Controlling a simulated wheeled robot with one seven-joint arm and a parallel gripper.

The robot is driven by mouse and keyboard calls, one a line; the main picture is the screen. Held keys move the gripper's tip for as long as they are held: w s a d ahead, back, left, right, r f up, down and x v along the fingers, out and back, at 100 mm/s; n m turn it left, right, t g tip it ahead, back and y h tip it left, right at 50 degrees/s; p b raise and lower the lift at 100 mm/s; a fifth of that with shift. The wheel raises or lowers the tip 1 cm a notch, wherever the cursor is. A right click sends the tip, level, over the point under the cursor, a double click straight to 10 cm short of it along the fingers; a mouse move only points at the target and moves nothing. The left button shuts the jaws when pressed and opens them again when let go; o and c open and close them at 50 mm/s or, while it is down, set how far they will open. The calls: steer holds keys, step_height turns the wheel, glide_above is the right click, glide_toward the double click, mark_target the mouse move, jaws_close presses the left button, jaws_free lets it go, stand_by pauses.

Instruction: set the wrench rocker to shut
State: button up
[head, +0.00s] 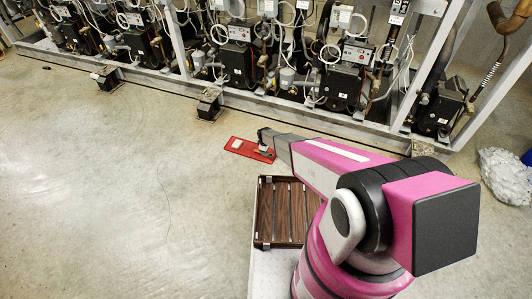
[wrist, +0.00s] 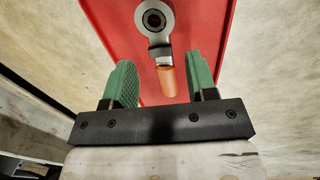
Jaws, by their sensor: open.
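The wrench rocker (wrist: 166,62) has a grey ring head around a dark centre, a short metal shank and an orange handle end. It is at the top centre of the wrist view, over a red plate (wrist: 110,18). My gripper (wrist: 160,78) is open, its two green fingers apart, with the orange end between them in the picture. I see no finger touching it, and cannot tell the depth gap. In the head view the red plate (head: 240,150) is on the floor side of the rack, partly hidden by my gripper (head: 266,142). The rocker is not clear there.
The compressor rack (head: 290,108) with its grey frame runs along the back. A brown slatted tray (head: 265,215) lies near my arm. A crumpled silvery bundle (head: 506,175) is at the right. The floor (head: 100,200) at left is clear.

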step_height(320, 180, up, 9)
steer(key=s, duration=0.1)
steer(key=shift+s+a, duration=0.2)
steer(key=s+d+r+m, duration=0.2)
steer(key=s+d+r, duration=0.3)
steer(key=r, duration=0.3)
steer(key=s+d+r+m, duration=0.3)
steer(key=s+d+r, duration=0.15)
steer(key=r, duration=0.45)
steer(key=s+d+r+m, duration=0.2)
steer(key=s+d+r, duration=0.25)
steer(key=r, duration=0.35)
steer(key=s+d+r+m, duration=0.3)
steer(key=s+d+r, duration=0.2)
steer(key=s+r, duration=0.3)
steer(key=s+d+r+m+g, duration=0.1)
steer(key=s+d+r+m, duration=0.3)
steer(key=s+r, duration=0.5)
steer(key=shift+s+d+r+g+y, duration=0.25)
steer(key=shift+s+d+g+y, duration=0.05)
steer(key=shift+s+d, duration=0.3)
